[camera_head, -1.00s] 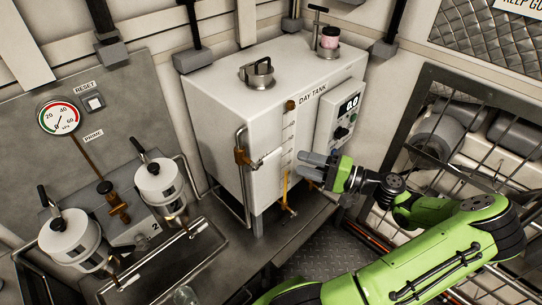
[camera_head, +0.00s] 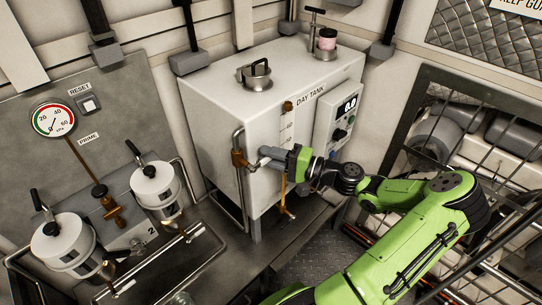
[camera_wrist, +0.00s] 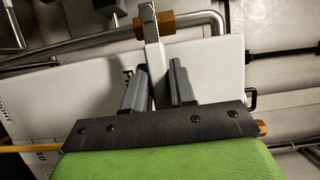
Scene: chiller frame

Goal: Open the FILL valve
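The FILL valve is a brass valve (camera_head: 238,158) on the pipe at the left side of the white day tank (camera_head: 215,130). Its pale metal lever (camera_head: 256,164) points out to the right in the head view. In the wrist view the brass body (camera_wrist: 168,22) is at the top, and the lever (camera_wrist: 153,45) runs down between my fingers. My gripper (camera_head: 270,157) is at the lever's outer end, its fingers apart on either side of it. In the wrist view my gripper (camera_wrist: 160,75) shows a gap beside the lever. A label behind is mostly hidden.
A yellow-tubed level gauge (camera_head: 284,185) and a control panel (camera_head: 338,125) are on the tank front. A bent pipe (camera_head: 240,190) runs down beside the valve. Filter canisters (camera_head: 157,185) stand at left. A wire cage (camera_head: 450,150) is at right.

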